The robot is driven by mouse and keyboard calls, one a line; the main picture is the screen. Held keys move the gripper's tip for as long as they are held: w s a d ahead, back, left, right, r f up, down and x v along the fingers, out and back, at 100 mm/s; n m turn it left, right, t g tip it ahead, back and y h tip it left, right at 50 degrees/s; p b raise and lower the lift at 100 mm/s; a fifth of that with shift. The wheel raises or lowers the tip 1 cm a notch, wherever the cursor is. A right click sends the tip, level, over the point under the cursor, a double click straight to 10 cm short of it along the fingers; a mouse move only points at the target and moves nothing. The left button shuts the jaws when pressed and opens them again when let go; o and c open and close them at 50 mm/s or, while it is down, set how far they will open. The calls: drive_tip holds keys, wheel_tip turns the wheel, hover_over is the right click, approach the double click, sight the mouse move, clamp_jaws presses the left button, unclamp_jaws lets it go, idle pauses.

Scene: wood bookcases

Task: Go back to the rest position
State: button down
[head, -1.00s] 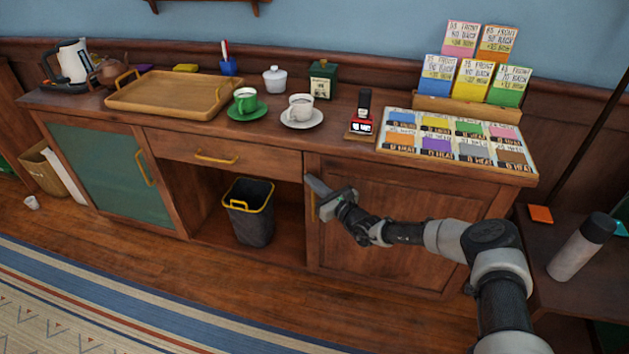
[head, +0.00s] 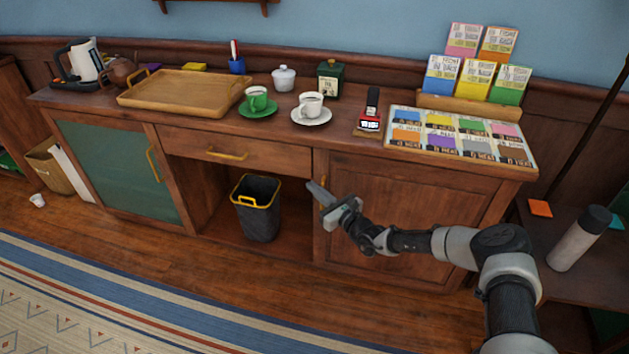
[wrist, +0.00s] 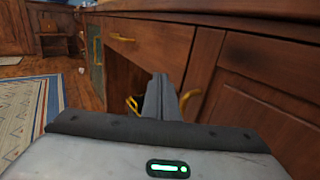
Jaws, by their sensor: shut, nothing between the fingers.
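My gripper (head: 318,190) is in front of the sideboard (head: 400,210), close to the left edge of its right-hand wooden door. Its fingers are together and hold nothing. In the wrist view the shut fingers (wrist: 159,98) point toward the open compartment. The right door's brass handle (wrist: 190,98) shows just right of the fingers there. In the head view the fingers partly cover that handle. I cannot tell from these views how large the gap between fingers and door is.
A dark bin with a yellow rim (head: 258,207) stands in the open compartment left of my gripper. The sideboard top holds a tray (head: 170,106), cups and colour cards. A side table with a bottle (head: 580,238) is at the right. The floor in front is clear.

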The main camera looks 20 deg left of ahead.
drive_tip(key=s+p, duration=0.2)
drive_tip(key=s, duration=0.6)
drive_tip(key=s+d+r+n+g+h, duration=0.1)
drive_tip(key=s+d+r+n+g, duration=0.1)
drive_tip(key=s+r+n+g, duration=0.55)
drive_tip(key=s+d+r+n+g, duration=0.2)
drive_tip(key=s+r+n+g, duration=0.15)
drive_tip(key=r+n, duration=0.65)
drive_tip(key=s+d+r+n+t+h, duration=0.2)
drive_tip(key=s+d+r+h, duration=0.4)
drive_tip(key=d, duration=0.5)
drive_tip(key=s+d+r+n+t+h, duration=0.3)
drive_tip(key=s+d+r, duration=0.45)
drive_tip(key=d, duration=0.45)
drive_tip(key=s+d+r+n+t+h, duration=0.2)
drive_tip(key=s+d+r+h, duration=0.3)
drive_tip(key=d+r, duration=0.45)
wheel_tip(320, 180, up, 17)
drive_tip(key=d+p, duration=0.1)
drive_tip(key=p, duration=1.7)
drive_tip(key=shift+s+d+p, duration=0.15)
drive_tip(key=shift+d+p, duration=0.25)
drive_tip(key=shift+d, duration=0.1)
